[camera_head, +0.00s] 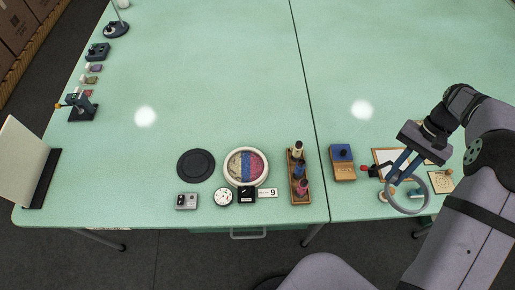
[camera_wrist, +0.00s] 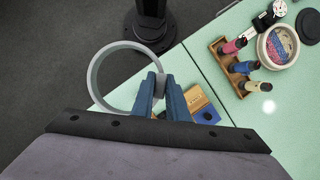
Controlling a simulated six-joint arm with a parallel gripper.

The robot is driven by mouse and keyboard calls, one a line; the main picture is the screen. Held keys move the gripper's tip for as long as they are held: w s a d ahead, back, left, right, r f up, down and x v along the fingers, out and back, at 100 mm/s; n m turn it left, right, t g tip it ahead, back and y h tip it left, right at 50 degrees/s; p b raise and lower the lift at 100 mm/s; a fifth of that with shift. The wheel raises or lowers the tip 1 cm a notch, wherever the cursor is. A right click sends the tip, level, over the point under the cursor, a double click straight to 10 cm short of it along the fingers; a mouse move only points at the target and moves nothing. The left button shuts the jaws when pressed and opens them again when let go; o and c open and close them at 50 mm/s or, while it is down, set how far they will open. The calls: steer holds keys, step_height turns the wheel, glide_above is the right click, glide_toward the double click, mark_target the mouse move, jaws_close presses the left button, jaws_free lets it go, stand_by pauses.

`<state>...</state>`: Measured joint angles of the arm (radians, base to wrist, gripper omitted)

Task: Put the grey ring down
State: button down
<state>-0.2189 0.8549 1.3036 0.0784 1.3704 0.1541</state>
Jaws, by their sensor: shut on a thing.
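The grey ring (camera_head: 408,213) is a thin, empty hoop, held near the front edge of the right table half in the head view. My gripper (camera_head: 394,182) is shut on its rim, and the ring hangs out from the fingertips. In the wrist view the ring (camera_wrist: 92,82) extends left of my gripper (camera_wrist: 158,84), with dark floor and a table edge showing through it. It appears raised off the table; its exact height cannot be told. Part of its rim is hidden by the fingers.
A wooden block with a blue top (camera_head: 342,153) and a small patterned wooden board (camera_head: 441,182) lie near the ring. A wooden rack (camera_head: 293,181) with bottles, a round hoop of coloured tufts (camera_head: 246,167) and a black disc (camera_head: 196,165) stand left. The back of the table is clear.

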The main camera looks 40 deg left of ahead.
steer(key=s+a+f+n+t+h+b, duration=0.2)
steer(key=a+n+t+b, duration=0.2)
steer(key=a+n, duration=0.9)
steer(key=s+a+f+n+t+h+b, duration=0.1)
steer(key=s+a+f+n+t+b, duration=0.2)
steer(key=a+n, duration=1.05)
steer(key=s+a+f+n+t+y+b, duration=0.1)
steer(key=s+a+n+y+b, duration=0.5)
steer(key=s+a+n, duration=1.5)
steer(key=shift+s+a+f+m+p, duration=0.3)
steer(key=shift+a+f+m+p, duration=0.2)
steer(key=shift+f, duration=1.2)
steer(key=shift+s+a+f+m+p, duration=0.35)
steer(key=shift+a+f, duration=0.25)
steer(key=shift+f, duration=1.15)
steer(key=shift+s+a+f+m+p, duration=0.2)
steer(key=shift+a+f+m+p, duration=0.25)
steer(key=shift+f, duration=1.25)
steer(key=shift+a+f, duration=0.1)
steer(key=shift+f, duration=0.05)
